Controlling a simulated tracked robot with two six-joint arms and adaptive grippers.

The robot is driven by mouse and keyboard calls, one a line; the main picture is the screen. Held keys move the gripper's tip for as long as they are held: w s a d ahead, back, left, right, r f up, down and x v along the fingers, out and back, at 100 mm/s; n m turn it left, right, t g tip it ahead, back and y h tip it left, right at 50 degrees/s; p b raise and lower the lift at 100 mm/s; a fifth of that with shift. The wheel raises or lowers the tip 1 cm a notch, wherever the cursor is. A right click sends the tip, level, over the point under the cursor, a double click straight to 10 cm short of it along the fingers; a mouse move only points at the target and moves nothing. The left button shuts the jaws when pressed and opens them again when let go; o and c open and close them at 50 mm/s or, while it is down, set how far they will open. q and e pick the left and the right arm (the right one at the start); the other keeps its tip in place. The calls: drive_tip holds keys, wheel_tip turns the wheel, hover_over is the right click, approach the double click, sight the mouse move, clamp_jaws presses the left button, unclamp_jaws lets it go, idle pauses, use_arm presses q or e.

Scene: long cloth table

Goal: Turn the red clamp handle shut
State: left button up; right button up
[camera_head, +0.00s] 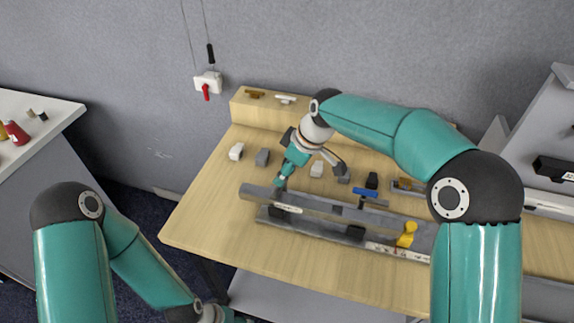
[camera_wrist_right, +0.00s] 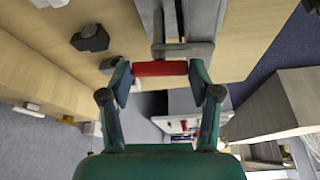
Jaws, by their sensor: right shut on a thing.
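The red clamp handle (camera_wrist_right: 160,68) is a short red bar in the right wrist view. It lies crosswise between the two teal fingers of my right gripper (camera_wrist_right: 161,82), which is shut on it. In the head view my right gripper (camera_head: 281,181) reaches down to the left end of the grey rail (camera_head: 320,206), and it hides the red handle there. The grey rail end (camera_wrist_right: 183,50) also shows just beyond the handle in the right wrist view. My left arm comes in at the lower left, and its fingers are outside the picture.
A blue handle (camera_head: 370,197) and a yellow handle (camera_head: 406,235) sit farther right on the rails. Several small grey, white and black blocks stand behind the rails on the wooden table (camera_head: 215,210). A wall switch (camera_head: 207,82) has its own red lever. The table's front left is clear.

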drive_tip(key=shift+w+d+r+n+g+p, duration=0.15)
drive_tip(key=shift+n+g+p, duration=0.15)
drive_tip(key=shift+n, duration=0.5)
drive_tip(key=o, duration=1.1)
drive_tip(key=shift+o, duration=0.2)
drive_tip(key=v, duration=1.1)
drive_tip(key=shift+d+r, duration=0.2)
drive_tip(key=shift+d, duration=0.05)
